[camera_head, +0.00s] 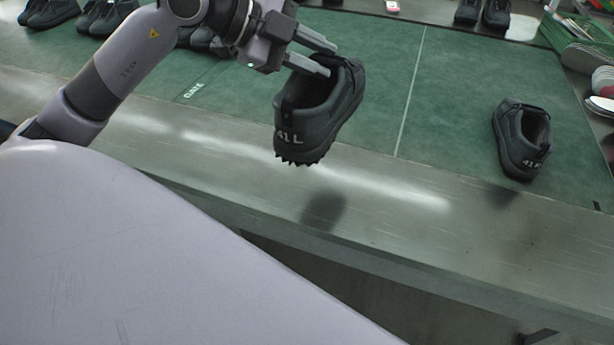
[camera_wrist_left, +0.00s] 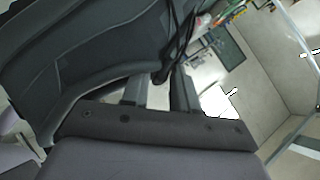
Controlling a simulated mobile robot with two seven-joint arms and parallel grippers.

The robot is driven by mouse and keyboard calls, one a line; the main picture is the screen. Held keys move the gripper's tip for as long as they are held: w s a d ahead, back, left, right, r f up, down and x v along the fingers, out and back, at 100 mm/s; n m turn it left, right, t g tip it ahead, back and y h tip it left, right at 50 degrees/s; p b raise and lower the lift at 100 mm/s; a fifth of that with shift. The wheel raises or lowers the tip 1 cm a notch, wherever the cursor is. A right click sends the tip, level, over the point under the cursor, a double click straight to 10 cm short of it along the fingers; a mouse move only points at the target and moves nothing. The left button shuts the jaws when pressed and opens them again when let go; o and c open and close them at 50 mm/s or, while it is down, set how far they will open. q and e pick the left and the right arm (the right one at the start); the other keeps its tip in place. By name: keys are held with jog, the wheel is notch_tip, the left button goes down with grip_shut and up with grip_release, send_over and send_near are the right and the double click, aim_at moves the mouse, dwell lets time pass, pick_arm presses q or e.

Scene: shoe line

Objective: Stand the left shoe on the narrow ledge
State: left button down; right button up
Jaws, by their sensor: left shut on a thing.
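The left shoe (camera_head: 318,112), black and marked "41 L" at the heel, hangs in the air, tilted with its heel toward me. My left gripper (camera_head: 331,60) is shut on its upper edge near the opening. The shoe also fills the upper left of the left wrist view (camera_wrist_left: 75,60). The narrow ledge (camera_head: 400,199) is the bare metal strip along the front of the table. The shoe's shadow falls on it below the heel. The other shoe (camera_head: 521,140) stands on the green mat at the right. My right gripper is not in view.
The green mat (camera_head: 455,90) covers the table behind the ledge, with a white line across it. More black shoes (camera_head: 105,15) stand at the back left, and a pair (camera_head: 482,11) at the back right. Stacked insoles (camera_head: 584,55) lie at the right edge.

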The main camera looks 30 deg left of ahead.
pick_arm(q)
jog(key=r, duration=0.1)
jog(key=a+r, duration=0.2)
jog(key=shift+w+a+r, duration=0.15)
jog(key=shift+w, duration=0.15)
notch_tip(320, 180, down, 14)
jog(key=shift+f+b, duration=0.25)
jog(key=shift+b, duration=0.8)
jog(key=shift+f+b, duration=0.35)
jog(key=shift+f, duration=2.3)
jog(key=c, duration=0.8)
grip_release()
jog(key=shift+c, duration=0.2)
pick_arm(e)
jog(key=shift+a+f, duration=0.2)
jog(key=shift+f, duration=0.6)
pick_arm(q)
jog(key=shift+s+a, duration=0.1)
jog(key=p+v, duration=0.1)
jog(key=v, duration=1)
jog(key=shift+s+a+r, duration=0.2)
jog(key=shift+s, duration=0.1)
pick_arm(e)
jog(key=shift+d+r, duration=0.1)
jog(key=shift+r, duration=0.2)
